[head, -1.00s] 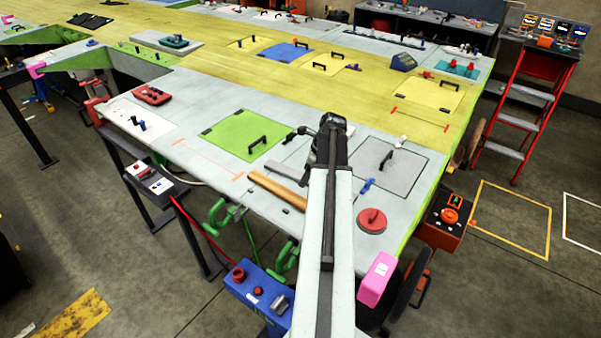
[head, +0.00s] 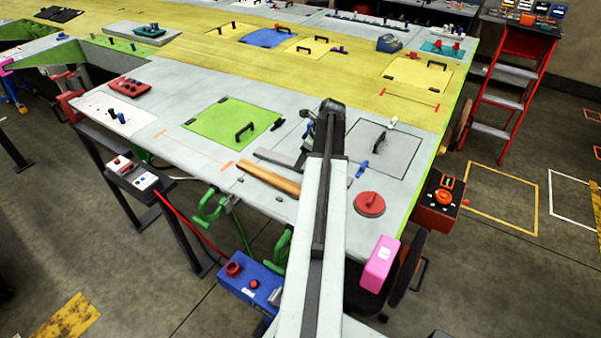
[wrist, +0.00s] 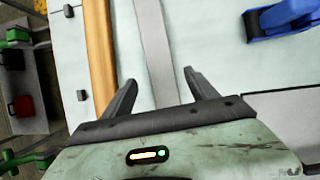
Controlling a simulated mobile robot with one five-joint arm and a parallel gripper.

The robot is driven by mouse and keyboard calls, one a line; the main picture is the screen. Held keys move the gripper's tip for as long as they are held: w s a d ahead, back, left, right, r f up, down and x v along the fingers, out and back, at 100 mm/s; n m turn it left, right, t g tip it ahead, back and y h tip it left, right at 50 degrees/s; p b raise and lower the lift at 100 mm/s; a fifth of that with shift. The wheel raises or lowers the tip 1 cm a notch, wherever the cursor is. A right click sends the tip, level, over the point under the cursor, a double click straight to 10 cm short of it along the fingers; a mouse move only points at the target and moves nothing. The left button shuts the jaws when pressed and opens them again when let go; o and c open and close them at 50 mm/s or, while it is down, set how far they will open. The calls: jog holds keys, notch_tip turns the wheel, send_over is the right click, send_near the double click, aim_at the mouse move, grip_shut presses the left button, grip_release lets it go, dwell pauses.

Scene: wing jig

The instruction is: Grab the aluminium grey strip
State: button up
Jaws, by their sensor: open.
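The aluminium grey strip (wrist: 156,50) lies flat on the pale work surface in the wrist view, running away from my gripper (wrist: 160,78). My gripper is open, with one finger on each side of the strip's near end in the picture. I cannot tell how high the fingers are above it. In the head view the strip (head: 278,157) lies beside a wooden bar, and my arm covers part of the area at its right end.
The wooden bar (wrist: 101,50) lies close left of the strip. A blue clamp-like part (wrist: 285,18) is to the right. The green panel (head: 232,122), grey panel (head: 395,145) and red disc (head: 369,204) lie on the table nearby.

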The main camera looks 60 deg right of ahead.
jog(key=b+x, duration=0.2)
jog(key=x, duration=0.1)
jog(key=shift+s+d+f, duration=0.15)
jog(key=shift+d+f, duration=0.05)
jog(key=shift+f, duration=0.15)
jog(key=shift+r, duration=0.2)
grip_shut()
jog(key=shift+r, duration=0.1)
notch_tip(320, 180, up, 8)
jog(key=p, duration=0.8)
jog(key=s, duration=0.6)
jog(key=s+d, duration=0.1)
jog(key=s, duration=0.5)
jog(key=s+f, duration=0.1)
jog(key=s, duration=0.5)
jog(key=shift+d+f+b, duration=0.1)
jog(key=shift+d+b, duration=0.1)
jog(key=shift+b, duration=0.15)
